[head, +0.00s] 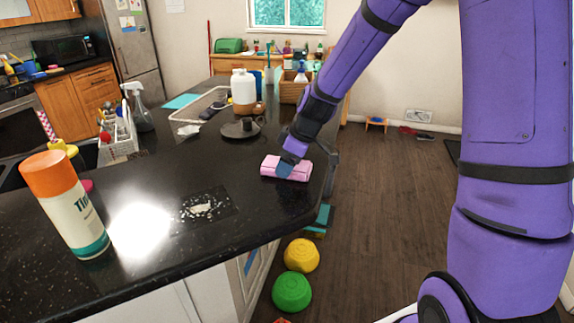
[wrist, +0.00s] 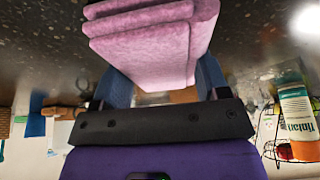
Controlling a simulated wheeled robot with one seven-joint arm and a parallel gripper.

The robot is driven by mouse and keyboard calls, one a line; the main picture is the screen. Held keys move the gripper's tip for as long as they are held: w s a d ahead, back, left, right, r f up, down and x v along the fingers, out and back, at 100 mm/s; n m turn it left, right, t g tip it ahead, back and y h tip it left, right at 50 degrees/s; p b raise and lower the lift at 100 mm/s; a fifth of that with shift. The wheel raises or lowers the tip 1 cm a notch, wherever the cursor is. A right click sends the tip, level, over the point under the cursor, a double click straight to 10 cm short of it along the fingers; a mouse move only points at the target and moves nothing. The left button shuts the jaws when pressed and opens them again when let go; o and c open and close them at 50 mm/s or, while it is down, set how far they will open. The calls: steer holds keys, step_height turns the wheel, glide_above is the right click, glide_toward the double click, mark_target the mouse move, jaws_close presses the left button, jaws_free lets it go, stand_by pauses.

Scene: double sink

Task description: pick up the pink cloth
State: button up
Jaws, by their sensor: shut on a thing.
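The pink cloth (head: 272,168) is a folded, layered bundle at the right edge of the black counter (head: 150,235). My gripper (head: 288,168) comes down on it from above right. In the wrist view the cloth (wrist: 150,45) sits between the two fingers of my gripper (wrist: 160,85), and the gripper is shut on it. The cloth's lower side is hidden in the head view, so I cannot tell whether it touches the counter.
An orange-capped canister (head: 68,205) stands at the front left of the counter. White crumbs (head: 203,208) lie nearer the middle. A dark round lid (head: 241,128) and a white jug (head: 243,85) stand behind the cloth.

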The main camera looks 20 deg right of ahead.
steer(key=shift+r, duration=0.45)
step_height(320, 180, up, 3)
steer(key=shift+f, duration=0.1)
steer(key=s, duration=0.5)
steer(key=s+r, duration=0.1)
steer(key=s, duration=1)
steer(key=shift+r, duration=0.15)
